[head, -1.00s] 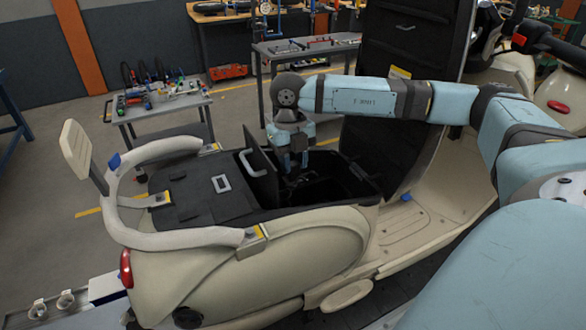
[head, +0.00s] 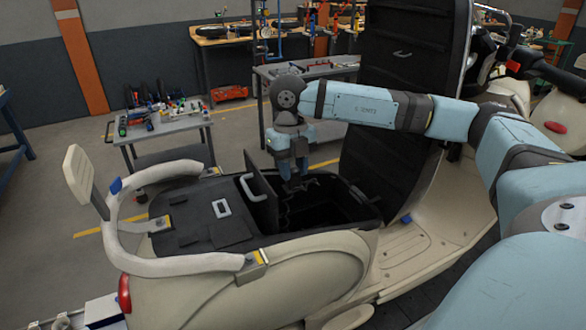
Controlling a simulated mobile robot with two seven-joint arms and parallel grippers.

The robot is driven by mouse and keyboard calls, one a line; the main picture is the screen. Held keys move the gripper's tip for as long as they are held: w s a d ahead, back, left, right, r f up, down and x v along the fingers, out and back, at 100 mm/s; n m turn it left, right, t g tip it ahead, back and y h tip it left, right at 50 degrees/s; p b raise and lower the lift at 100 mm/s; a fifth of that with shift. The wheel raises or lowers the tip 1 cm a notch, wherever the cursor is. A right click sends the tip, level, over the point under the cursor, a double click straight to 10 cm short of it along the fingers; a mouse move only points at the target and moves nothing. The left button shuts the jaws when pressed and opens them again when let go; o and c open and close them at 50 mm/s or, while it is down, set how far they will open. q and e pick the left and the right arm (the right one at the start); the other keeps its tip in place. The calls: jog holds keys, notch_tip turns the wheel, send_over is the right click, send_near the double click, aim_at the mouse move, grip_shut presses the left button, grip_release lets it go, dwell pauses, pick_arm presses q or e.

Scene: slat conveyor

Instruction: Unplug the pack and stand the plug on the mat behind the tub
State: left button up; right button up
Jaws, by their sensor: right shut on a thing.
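The black tub (head: 350,222) is open in the cream scooter's body, under the raised seat. My right gripper (head: 298,185) points down at the tub's mouth, beside an upright dark panel (head: 261,203). It is shut on a small dark thing, taken to be the plug, whose outline is hard to make out. A dark strand like a cable hangs below it. The pack cannot be told apart in the dark tub. The black mat (head: 190,217), with a pale-framed handle on it, lies behind the tub, to its left. My left gripper is not in view.
The raised seat (head: 408,95) stands close on the right of the tub. A cream grab rail (head: 160,262) curves around the mat. A tool cart (head: 165,130) and a grey workbench (head: 305,72) stand beyond the scooter.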

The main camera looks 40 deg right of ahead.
aim_at(293, 169)
jog(key=shift+r+p, duration=2.05)
jog(key=shift+r, duration=1.65)
jog(key=shift+r, duration=0.1)
jog(key=shift+r, duration=0.95)
jog(key=shift+r, duration=0.15)
jog(key=w+a, duration=0.2)
jog(key=a, duration=1.4)
jog(key=shift+w+a+r, duration=0.15)
jog(key=shift+a+r, duration=0.15)
jog(key=shift+r, duration=0.1)
